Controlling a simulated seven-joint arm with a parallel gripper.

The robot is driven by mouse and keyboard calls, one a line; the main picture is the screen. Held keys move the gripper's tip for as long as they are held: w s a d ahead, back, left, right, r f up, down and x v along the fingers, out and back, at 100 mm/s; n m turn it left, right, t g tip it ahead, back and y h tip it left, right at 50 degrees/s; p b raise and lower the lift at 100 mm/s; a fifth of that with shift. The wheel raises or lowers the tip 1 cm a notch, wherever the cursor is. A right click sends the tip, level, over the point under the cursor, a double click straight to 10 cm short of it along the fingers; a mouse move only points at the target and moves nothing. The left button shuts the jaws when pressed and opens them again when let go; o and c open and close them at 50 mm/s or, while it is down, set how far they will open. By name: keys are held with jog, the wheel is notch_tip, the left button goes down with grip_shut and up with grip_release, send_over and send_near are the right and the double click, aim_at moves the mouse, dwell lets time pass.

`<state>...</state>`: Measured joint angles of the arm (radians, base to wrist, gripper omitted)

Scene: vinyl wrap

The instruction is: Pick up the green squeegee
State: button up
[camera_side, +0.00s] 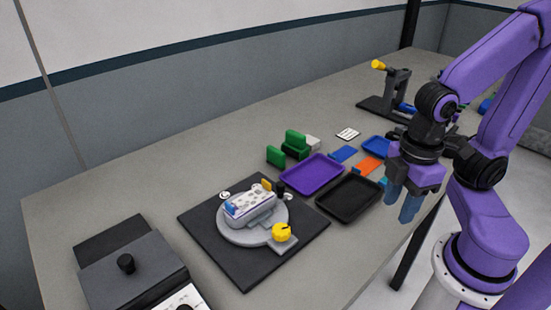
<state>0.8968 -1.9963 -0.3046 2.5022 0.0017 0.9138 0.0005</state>
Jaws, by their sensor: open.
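Two green pieces stand on the table behind the purple tray: a small upright green block (275,156) and a larger green piece (294,142) with a darker green part. Both are small in the picture, and I cannot tell which is the squeegee. My gripper (401,208) hangs at the right with its blue-grey fingers pointing down. It is open, with nothing seen between its fingers. It is right of the black tray, near the table's front edge and well apart from the green pieces.
A purple tray (311,187) and a black tray (349,213) lie between my gripper and the green pieces. A round fixture (235,234) stands on a dark mat (245,277). The table's back left is clear.

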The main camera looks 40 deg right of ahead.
dwell(0.3)
jog(key=o, duration=1.1)
jog(key=w+a+r+m, duration=0.1)
jog(key=w+a+m, duration=0.1)
jog(key=w+m, duration=0.3)
jog(key=w+a+r+m, duration=0.2)
jog(key=w+a+m, duration=0.1)
jog(key=w, duration=0.3)
jog(key=m, duration=2.3)
send_over(275, 150)
notch_tip(275, 150, down, 16)
jog(key=shift+f, duration=0.25)
